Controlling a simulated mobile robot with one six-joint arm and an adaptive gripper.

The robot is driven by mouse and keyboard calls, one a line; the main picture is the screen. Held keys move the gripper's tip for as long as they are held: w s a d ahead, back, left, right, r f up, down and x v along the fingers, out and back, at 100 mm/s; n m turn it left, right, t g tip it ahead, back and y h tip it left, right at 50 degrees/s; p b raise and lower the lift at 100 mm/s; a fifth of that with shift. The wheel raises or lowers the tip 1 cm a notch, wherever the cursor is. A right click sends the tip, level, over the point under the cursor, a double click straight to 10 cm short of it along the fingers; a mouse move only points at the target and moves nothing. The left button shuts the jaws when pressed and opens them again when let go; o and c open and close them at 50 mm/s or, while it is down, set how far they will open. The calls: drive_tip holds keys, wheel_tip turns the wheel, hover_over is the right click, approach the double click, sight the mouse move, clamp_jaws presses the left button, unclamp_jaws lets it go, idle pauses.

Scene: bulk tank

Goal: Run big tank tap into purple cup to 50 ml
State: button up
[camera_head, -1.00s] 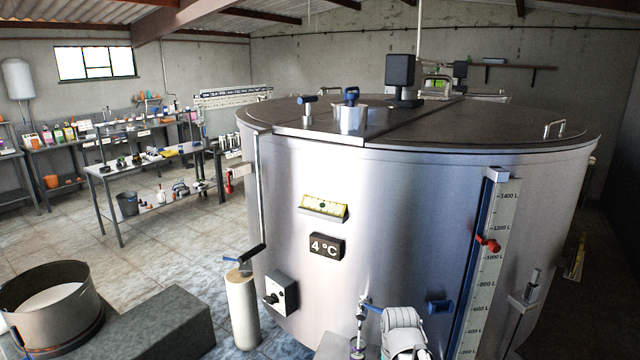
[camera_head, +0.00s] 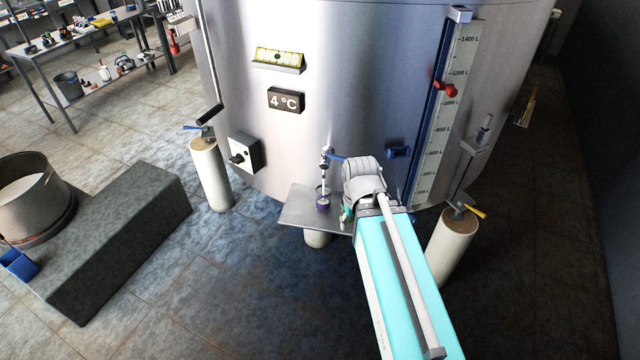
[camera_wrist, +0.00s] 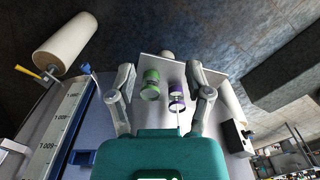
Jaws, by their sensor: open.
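The big tank (camera_head: 330,80) is a wide steel cylinder. Its tap (camera_head: 325,158) sticks out low on the front, with a blue lever (camera_head: 338,157). The purple cup (camera_head: 323,199) stands on a small metal shelf (camera_head: 297,212) below the tap. It also shows in the wrist view (camera_wrist: 177,101), beside a green cup (camera_wrist: 151,86). My gripper (camera_wrist: 160,75) is open, its two fingers spread on either side of both cups in that picture. Whether it touches anything cannot be told. The liquid level in the purple cup cannot be read.
A level scale with a red marker (camera_head: 446,89) runs up the tank on the right. Pale cylindrical feet (camera_head: 211,175) support the tank. A dark block (camera_head: 120,240) stands on the floor at left. Open floor lies in front.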

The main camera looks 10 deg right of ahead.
drive_tip(key=n+t+y+p, duration=0.5)
drive_tip(key=n+y, duration=0.2)
drive_tip(key=n, duration=0.1)
approach(342, 159)
drive_tip(key=s+d+r, duration=0.2)
drive_tip(key=s+d, duration=0.1)
drive_tip(key=d, duration=0.2)
drive_tip(key=shift+w+a, duration=0.15)
drive_tip(key=shift+a, duration=0.05)
drive_tip(key=shift+a+f+b, duration=0.1)
drive_tip(key=shift+b, duration=0.25)
drive_tip(key=b+x, duration=0.8)
drive_tip(key=x, duration=0.3)
drive_tip(key=shift+w+a, duration=0.2)
drive_tip(key=shift+w, duration=0.05)
drive_tip(key=shift+b+x, duration=0.65)
drive_tip(key=shift+x, duration=0.45)
drive_tip(key=shift+a, duration=0.1)
drive_tip(key=shift+c, duration=0.3)
clamp_jaws()
